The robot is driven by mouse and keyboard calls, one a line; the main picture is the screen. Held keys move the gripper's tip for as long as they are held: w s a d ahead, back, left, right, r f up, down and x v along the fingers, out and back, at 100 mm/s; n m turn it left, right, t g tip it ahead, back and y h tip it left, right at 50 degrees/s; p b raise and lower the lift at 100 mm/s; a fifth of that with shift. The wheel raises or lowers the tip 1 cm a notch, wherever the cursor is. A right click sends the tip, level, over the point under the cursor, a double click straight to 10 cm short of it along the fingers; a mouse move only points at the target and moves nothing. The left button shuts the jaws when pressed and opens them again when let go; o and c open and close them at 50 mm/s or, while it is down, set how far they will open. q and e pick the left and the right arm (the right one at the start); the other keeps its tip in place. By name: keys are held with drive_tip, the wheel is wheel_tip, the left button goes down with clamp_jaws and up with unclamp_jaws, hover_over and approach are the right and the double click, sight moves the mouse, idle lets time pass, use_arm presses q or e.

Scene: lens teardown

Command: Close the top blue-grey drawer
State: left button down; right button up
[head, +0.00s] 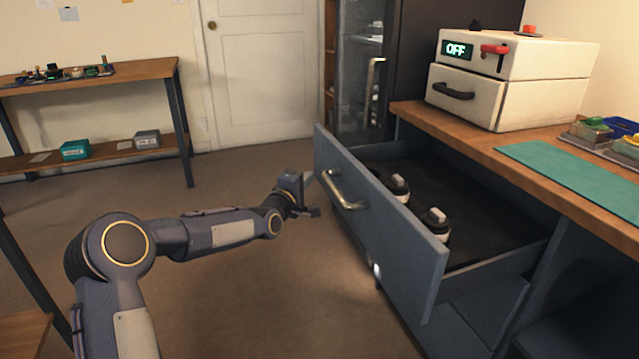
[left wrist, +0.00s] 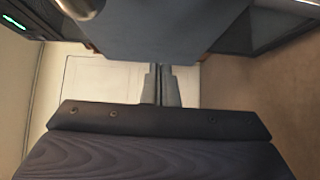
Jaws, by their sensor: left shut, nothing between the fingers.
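The top blue-grey drawer (head: 385,235) is pulled far out from under the wooden worktop in the head view. Its front carries a curved metal handle (head: 345,192). Lens parts (head: 435,225) with black and white bodies stand inside it. My left gripper (head: 310,192) is shut and empty, just left of the drawer front near its far end. In the left wrist view the shut fingers (left wrist: 160,85) point at the blue-grey drawer front (left wrist: 180,35); I cannot tell whether they touch it. My right gripper is out of view.
A white box with an OFF display (head: 510,60) and a green mat (head: 570,165) rest on the worktop (head: 470,140). A wooden shelf bench (head: 100,78) stands at the back left. The brown floor (head: 250,290) left of the drawer is clear.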

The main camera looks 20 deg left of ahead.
use_arm(q)
drive_tip(key=w+d, duration=0.1)
drive_tip(key=d, duration=0.2)
drive_tip(key=shift+w+b, duration=0.3)
drive_tip(key=shift+w, duration=0.05)
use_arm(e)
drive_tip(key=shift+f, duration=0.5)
use_arm(q)
drive_tip(key=shift+d, duration=0.1)
